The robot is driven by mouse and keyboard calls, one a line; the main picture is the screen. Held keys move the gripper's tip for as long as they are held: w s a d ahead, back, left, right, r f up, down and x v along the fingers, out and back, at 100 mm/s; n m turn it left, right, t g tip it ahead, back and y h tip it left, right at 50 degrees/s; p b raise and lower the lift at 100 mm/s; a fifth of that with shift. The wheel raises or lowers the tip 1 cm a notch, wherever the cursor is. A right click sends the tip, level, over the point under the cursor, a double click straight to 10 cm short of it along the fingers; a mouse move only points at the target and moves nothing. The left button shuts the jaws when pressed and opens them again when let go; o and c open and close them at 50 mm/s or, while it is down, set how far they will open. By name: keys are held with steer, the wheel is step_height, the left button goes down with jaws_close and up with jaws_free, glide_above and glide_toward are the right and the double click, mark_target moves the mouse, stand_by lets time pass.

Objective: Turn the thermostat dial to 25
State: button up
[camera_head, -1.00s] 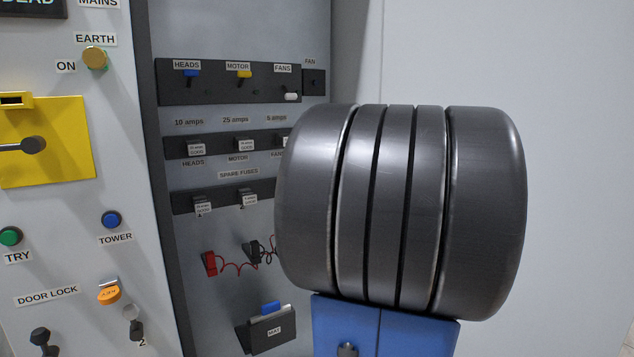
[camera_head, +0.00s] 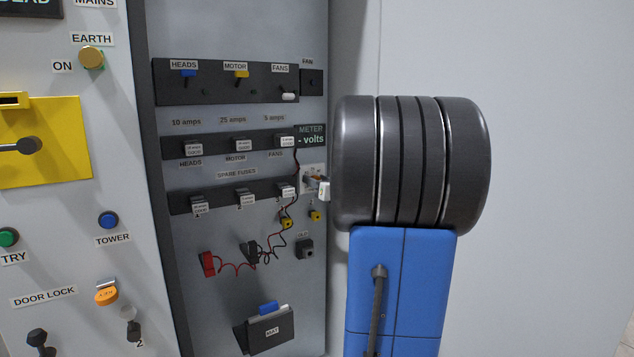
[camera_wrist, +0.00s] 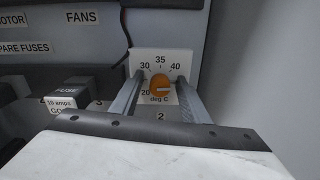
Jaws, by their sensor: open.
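The thermostat dial (camera_wrist: 160,86) is a small orange knob on a white plate marked 20, 30, 35, 40 and deg C in the wrist view. The 25 mark does not show clearly, and I cannot tell the dial's exact setting. My gripper (camera_wrist: 160,80) is open, with one finger on each side of the dial. I cannot tell whether either finger touches it. In the head view the white thermostat plate (camera_head: 313,170) shows beside my arm, with the dial mostly hidden by my gripper.
A fuse (camera_wrist: 72,90) sticks out left of my gripper. Fuse rows, a METER volts display (camera_head: 311,135) and probe leads (camera_head: 285,200) are close by. A MAT holder (camera_head: 268,330) is lower down. Bare wall (camera_head: 560,150) lies to the right.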

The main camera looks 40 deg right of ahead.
jaws_close()
steer(key=c, duration=1.1)
jaws_free()
steer(key=shift+o, duration=0.2)
